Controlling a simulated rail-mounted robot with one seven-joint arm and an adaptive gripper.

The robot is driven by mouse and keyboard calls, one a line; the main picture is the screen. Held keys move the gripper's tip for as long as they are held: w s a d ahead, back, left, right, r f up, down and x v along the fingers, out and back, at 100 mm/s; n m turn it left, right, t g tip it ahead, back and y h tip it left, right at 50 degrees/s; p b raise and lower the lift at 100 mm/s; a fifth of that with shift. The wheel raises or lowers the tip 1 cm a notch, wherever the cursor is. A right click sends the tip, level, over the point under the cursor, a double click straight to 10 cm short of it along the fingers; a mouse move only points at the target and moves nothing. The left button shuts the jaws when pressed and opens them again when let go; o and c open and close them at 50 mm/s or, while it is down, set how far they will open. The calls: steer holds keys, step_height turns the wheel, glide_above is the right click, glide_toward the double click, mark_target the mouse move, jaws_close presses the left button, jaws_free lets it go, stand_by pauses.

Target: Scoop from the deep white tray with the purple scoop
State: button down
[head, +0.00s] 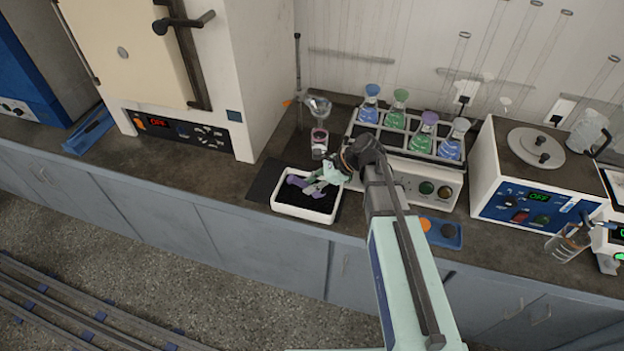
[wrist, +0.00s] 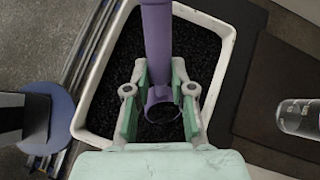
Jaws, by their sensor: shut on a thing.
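The deep white tray (head: 304,211) sits on the dark bench near its front edge and holds black granular material. It also shows in the wrist view (wrist: 222,72), with its rim around the dark grains. My gripper (head: 328,176) is over the tray and shut on the purple scoop (wrist: 156,42). The scoop (head: 299,181) also shows in the head view, lying across the space over the tray. In the wrist view its handle runs up between my green fingers (wrist: 160,108). I cannot tell whether the scoop touches the grains or how full it is.
A funnel on a stand (head: 318,108) is behind the tray. A shaker with several colored flasks (head: 399,115) is at the back right. An oven (head: 195,70) stands at the left.

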mark_target(298, 179)
steer(key=shift+s+a+h+p, duration=0.15)
steer(key=shift+a+h+p, duration=0.15)
steer(key=shift+h+p, duration=0.65)
steer(key=shift+a+f+n+t+h+p, duration=0.15)
steer(key=shift+a+f+t+h+p, duration=0.15)
steer(key=shift+h+p, duration=0.5)
steer(key=shift+a+f+n+t+h+p, duration=0.2)
steer(key=shift+a+f+h+p, duration=0.15)
steer(key=shift+h, duration=0.8)
steer(key=shift+s+a+r+y+p, duration=0.1)
steer(key=shift+a+r+y+p, duration=0.2)
steer(key=shift+r+y, duration=0.55)
steer(key=shift+a+r+p, duration=0.15)
steer(key=shift+p, duration=0.15)
steer(key=shift+s+a+r+h+p, duration=0.1)
steer(key=shift+a+r+h+p, duration=0.1)
steer(key=shift+h+p, duration=0.35)
steer(key=shift+a+r+h+p, duration=0.1)
steer(key=shift+r+h+p, duration=0.05)
steer(key=shift+h+p, duration=0.35)
steer(key=shift+a+r+h, duration=0.1)
steer(key=shift+a+h, duration=0.15)
steer(key=shift+h, duration=0.45)
steer(key=shift+s+r+h, duration=0.1)
steer(key=shift+h, duration=0.4)
steer(key=shift+r+t, duration=0.1)
steer(key=shift+t, duration=0.2)
